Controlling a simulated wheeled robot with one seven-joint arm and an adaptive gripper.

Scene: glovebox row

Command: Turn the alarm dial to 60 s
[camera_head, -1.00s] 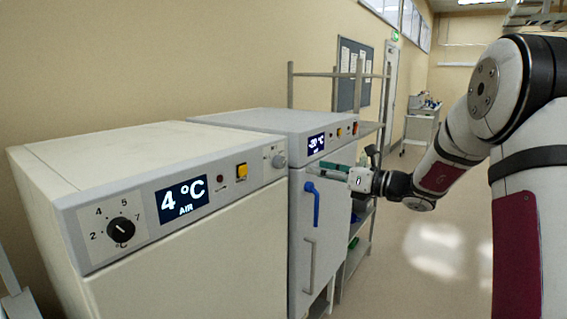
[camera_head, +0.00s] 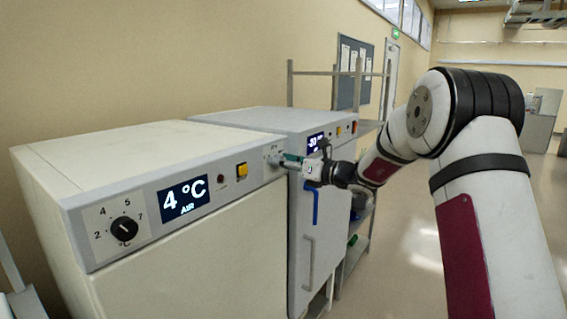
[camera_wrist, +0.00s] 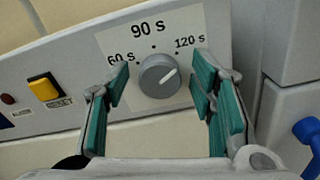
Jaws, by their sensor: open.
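The alarm dial is a round grey knob (camera_wrist: 159,76) on a white label with 60 s at the left, 90 s at the top and 120 s at the right. Its white pointer line points up and right, toward the 120 s side. My gripper (camera_wrist: 164,88) is open, with a teal-padded finger on each side of the knob and gaps showing between. In the head view my gripper (camera_head: 284,158) is at the right end of the near cabinet's panel and hides most of the dial. I cannot tell how deep the fingers reach around the knob.
The near cabinet has a 4 °C display (camera_head: 183,198), a black temperature dial (camera_head: 124,229) and a yellow button (camera_head: 242,169). A second cabinet (camera_head: 310,235) stands beyond it with a blue handle (camera_head: 315,203). Open floor lies to the right.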

